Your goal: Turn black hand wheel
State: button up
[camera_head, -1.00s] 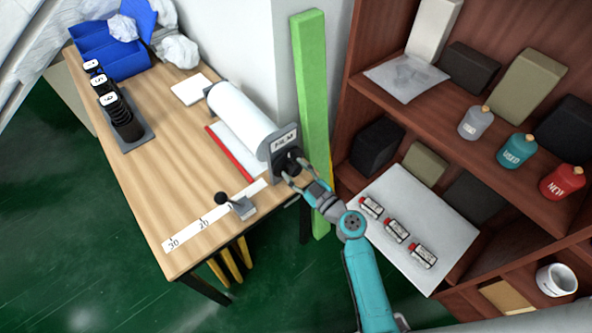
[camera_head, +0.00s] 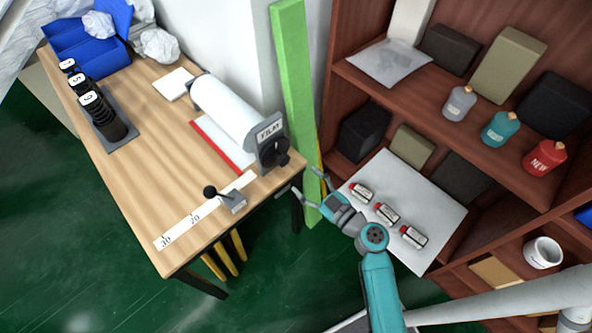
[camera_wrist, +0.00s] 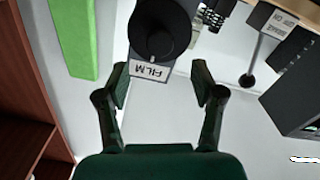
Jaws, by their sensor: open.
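The black hand wheel (camera_head: 275,153) sits on the end plate of the film roll holder at the table's right edge. In the wrist view the wheel (camera_wrist: 160,30) is at the top centre, above a white FILM label (camera_wrist: 149,72). My gripper (camera_head: 306,181) is open and empty, apart from the wheel, below and to the right of it in the head view. In the wrist view my gripper's fingers (camera_wrist: 160,88) are spread wide, with their tips near the label and below the wheel.
A white film roll (camera_head: 225,110) lies behind the plate. A small black-knobbed lever (camera_head: 211,192) stands by the ruler strip (camera_head: 190,222). A green post (camera_head: 293,100) rises behind the wheel. A shelf (camera_head: 440,190) with bottles stands right.

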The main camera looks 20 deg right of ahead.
jog(key=shift+v, duration=1.05)
jog(key=s+a+f+m+g+h, duration=0.2)
jog(key=s+f+m, duration=0.1)
jog(key=s, duration=0.6)
jog(key=s+a+f+m+g+h, duration=0.1)
jog(key=s+f+m+g+h, duration=0.15)
jog(key=s, duration=0.65)
jog(key=s+r+m+t+h, duration=0.1)
jog(key=s+r+t, duration=0.1)
jog(key=s+r, duration=1.2)
jog(key=shift+a+r+m, duration=0.3)
jog(key=shift+a+m, duration=0.05)
jog(key=shift+a, duration=0.05)
